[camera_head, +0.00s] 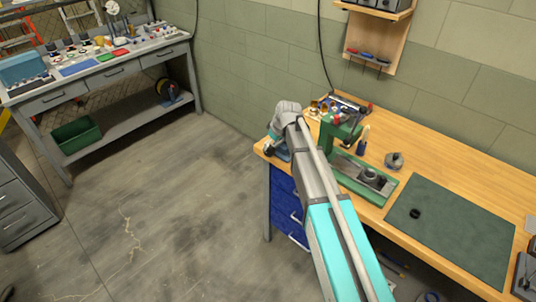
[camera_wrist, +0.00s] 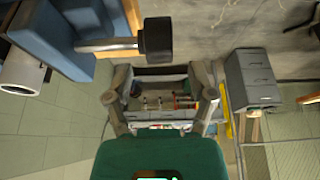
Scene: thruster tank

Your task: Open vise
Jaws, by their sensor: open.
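The blue vise (camera_head: 281,153) sits at the near left corner of the wooden workbench, partly hidden behind my arm. In the wrist view, the blue vise body (camera_wrist: 68,28) fills the upper left. Its metal handle bar (camera_wrist: 105,44) ends in a dark knob (camera_wrist: 158,40). My gripper (camera_wrist: 160,74) is open, with its two fingers spread apart and nothing between them. The knob appears just beyond the fingertips; I cannot tell whether anything touches. In the head view, my gripper is hard to make out near the vise.
A green machine (camera_head: 338,132) stands behind my arm on the wooden bench. A dark green mat (camera_head: 455,232) and a small round metal part (camera_head: 394,160) lie to its right. A grey bench (camera_head: 110,62) stands at the back left. The concrete floor (camera_head: 150,210) between is clear.

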